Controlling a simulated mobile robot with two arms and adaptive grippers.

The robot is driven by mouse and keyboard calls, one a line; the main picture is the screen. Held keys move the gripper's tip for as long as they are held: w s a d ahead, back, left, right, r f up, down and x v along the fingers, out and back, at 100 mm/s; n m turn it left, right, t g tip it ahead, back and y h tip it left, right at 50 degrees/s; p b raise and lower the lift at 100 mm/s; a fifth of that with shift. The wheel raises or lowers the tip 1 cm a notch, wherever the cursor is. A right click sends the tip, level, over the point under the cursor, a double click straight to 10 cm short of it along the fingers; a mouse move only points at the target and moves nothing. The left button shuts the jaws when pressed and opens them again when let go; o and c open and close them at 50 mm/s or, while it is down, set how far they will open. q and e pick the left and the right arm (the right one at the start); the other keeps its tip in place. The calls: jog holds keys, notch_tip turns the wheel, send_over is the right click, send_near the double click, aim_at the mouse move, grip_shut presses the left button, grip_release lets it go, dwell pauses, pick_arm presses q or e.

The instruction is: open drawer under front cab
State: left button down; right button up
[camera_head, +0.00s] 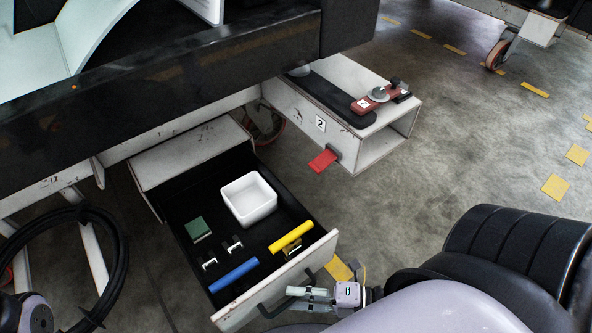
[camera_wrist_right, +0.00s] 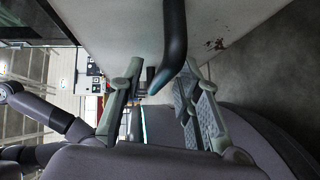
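The drawer (camera_head: 235,262) under the front cab stands pulled well out, its black inside showing. Its white front panel (camera_head: 318,258) carries a dark bar handle (camera_head: 272,305), seen close up in the right wrist view (camera_wrist_right: 175,40). My right gripper (camera_head: 303,297) is at the handle, outside the front panel. In the right wrist view its two fingers (camera_wrist_right: 160,90) are spread apart, with the handle's end between them. I cannot tell whether either finger touches it. My left gripper is not in view; only a piece of my left arm (camera_head: 35,315) shows at the lower left.
The drawer holds a white bin (camera_head: 249,198), a green block (camera_head: 198,229), a blue cylinder (camera_head: 233,275), a yellow cylinder (camera_head: 291,236) and small clips. A black cable coil (camera_head: 122,255) hangs left.

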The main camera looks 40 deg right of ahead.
jog(key=v, duration=1.1)
jog(key=shift+s, duration=0.1)
